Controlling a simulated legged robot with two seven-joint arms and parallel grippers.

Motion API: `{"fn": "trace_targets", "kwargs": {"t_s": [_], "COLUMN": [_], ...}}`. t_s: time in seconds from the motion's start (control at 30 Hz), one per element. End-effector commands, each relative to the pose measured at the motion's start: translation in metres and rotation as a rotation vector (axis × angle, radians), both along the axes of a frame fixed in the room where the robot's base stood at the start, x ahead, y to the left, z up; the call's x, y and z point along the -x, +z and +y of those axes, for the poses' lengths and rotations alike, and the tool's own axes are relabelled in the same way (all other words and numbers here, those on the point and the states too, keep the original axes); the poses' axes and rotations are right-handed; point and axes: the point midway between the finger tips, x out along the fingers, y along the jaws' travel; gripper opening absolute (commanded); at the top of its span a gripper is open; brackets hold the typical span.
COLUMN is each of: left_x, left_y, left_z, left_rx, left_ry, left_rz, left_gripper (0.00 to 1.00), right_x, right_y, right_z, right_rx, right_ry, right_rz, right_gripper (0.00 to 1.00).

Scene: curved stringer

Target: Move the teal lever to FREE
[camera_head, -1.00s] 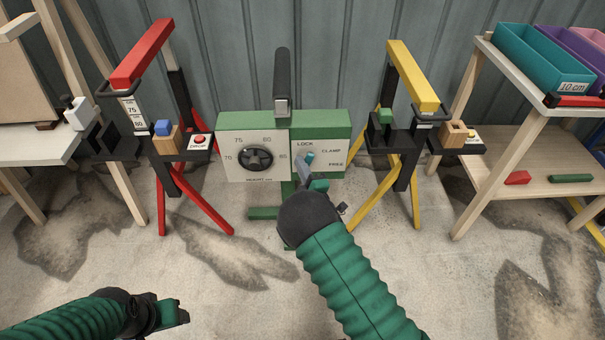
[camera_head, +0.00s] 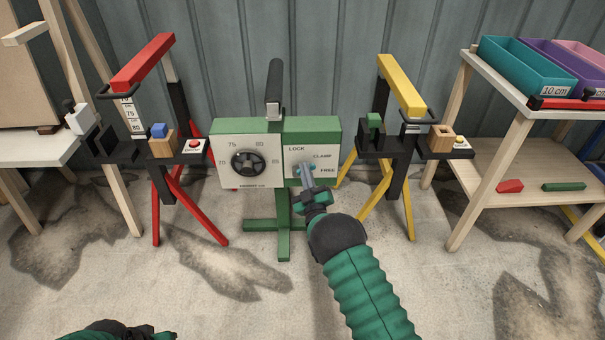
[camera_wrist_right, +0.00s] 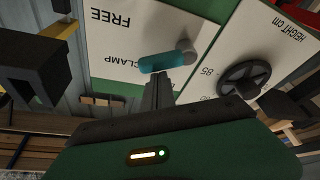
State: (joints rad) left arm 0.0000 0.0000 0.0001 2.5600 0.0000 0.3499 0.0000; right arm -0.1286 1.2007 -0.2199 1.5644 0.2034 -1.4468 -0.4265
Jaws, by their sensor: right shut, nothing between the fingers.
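The green box with the white lever panel (camera_head: 327,150) bears the words LOCK, CLAMP and FREE. The teal lever (camera_wrist_right: 160,63) has a grey pivot and points toward CLAMP in the wrist view. In the head view the lever (camera_head: 312,168) is partly hidden by my right gripper (camera_head: 306,174). That gripper is shut and empty. In the wrist view its fingers (camera_wrist_right: 158,88) reach the lever's side opposite FREE; I cannot tell whether they touch it. My left gripper (camera_head: 165,335) is barely in view at the bottom edge, its jaws unclear.
A height dial (camera_head: 248,163) sits left of the lever panel. A red trestle (camera_head: 145,62) stands left and a yellow trestle (camera_head: 405,85) right, both with small fixtures. A shelf unit (camera_head: 510,90) with bins stands far right. The floor in front is clear.

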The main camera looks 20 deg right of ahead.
Motion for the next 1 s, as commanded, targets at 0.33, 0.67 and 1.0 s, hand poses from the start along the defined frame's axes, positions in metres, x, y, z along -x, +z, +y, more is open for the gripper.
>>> {"fn": "trace_targets", "kwargs": {"t_s": [0.33, 0.67, 1.0], "left_x": [0.0, 0.0, 0.0], "left_y": [-0.008, -0.012, -0.013], "left_z": [0.0, 0.0, 0.0], "left_rx": [0.0, 0.0, 0.0], "left_ry": [0.0, 0.0, 0.0], "left_rz": [0.0, 0.0, 0.0], "left_gripper": [0.57, 0.57, 0.57], "right_x": [0.003, 0.005, 0.005], "right_y": [-0.013, -0.021, -0.024], "right_z": [-0.011, -0.015, -0.017], "right_rx": [-0.3, -0.491, -0.559], "right_ry": [-0.001, -0.001, -0.002], "right_rz": [-0.084, -0.14, -0.158], "right_gripper": [0.0, 0.0, 0.0]}}
